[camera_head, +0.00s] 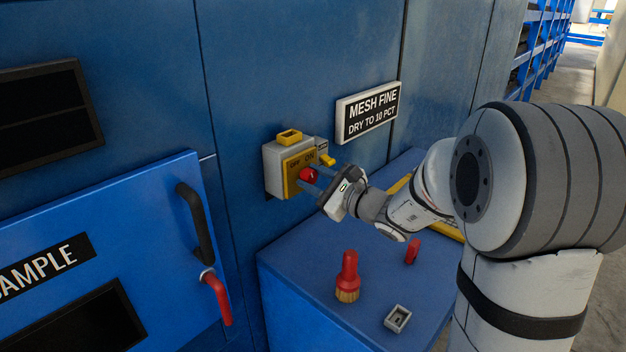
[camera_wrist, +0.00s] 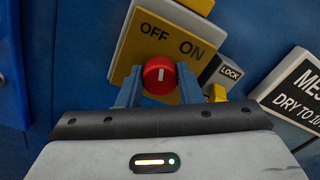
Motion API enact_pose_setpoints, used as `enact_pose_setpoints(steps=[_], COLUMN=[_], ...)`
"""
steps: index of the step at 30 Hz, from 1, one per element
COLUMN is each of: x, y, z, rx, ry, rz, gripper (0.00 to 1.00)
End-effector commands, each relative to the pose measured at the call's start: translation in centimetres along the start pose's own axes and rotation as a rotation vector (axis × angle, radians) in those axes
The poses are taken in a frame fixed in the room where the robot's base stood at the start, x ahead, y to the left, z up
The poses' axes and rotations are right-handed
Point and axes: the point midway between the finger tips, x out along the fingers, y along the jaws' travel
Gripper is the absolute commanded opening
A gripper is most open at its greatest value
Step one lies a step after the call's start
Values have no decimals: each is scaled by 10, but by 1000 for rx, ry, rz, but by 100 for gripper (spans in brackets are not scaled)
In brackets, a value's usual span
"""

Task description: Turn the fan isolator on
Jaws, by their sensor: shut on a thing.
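The fan isolator (camera_head: 275,172) is a grey box with a yellow plate on the blue wall, marked OFF and ON. Its red knob (camera_head: 308,174) also shows in the wrist view (camera_wrist: 158,72). The knob's white mark stands upright in the wrist view, pointing roughly toward OFF. My gripper (camera_head: 311,181) is shut on the red knob, with one finger on each side of it in the wrist view (camera_wrist: 159,86). A yellow tab (camera_wrist: 218,93) by a LOCK label (camera_wrist: 230,72) sits right of the plate, clear of the fingers.
A blue cabinet top (camera_head: 300,262) below holds a red-handled brush (camera_head: 348,275), a small grey block (camera_head: 397,318) and a red piece (camera_head: 412,251). A SAMPLE door (camera_head: 150,225) with black and red handles is at left. A MESH FINE sign (camera_head: 368,112) is above right.

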Motion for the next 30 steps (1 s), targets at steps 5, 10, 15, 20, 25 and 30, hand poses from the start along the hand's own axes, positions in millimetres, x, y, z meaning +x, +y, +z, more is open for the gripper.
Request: enact_pose_setpoints(steps=[5,10,15,20,25,30], x=[0,0,0,0,0,0], y=[0,0,-1,-1,-1,-1], z=[0,0,1,1,1,1], rx=[169,331,494,646,800,933], ry=[2,2,2,3,3,3], rz=[1,1,0,1,0,-1], gripper=[9,9,9,9,9,9])
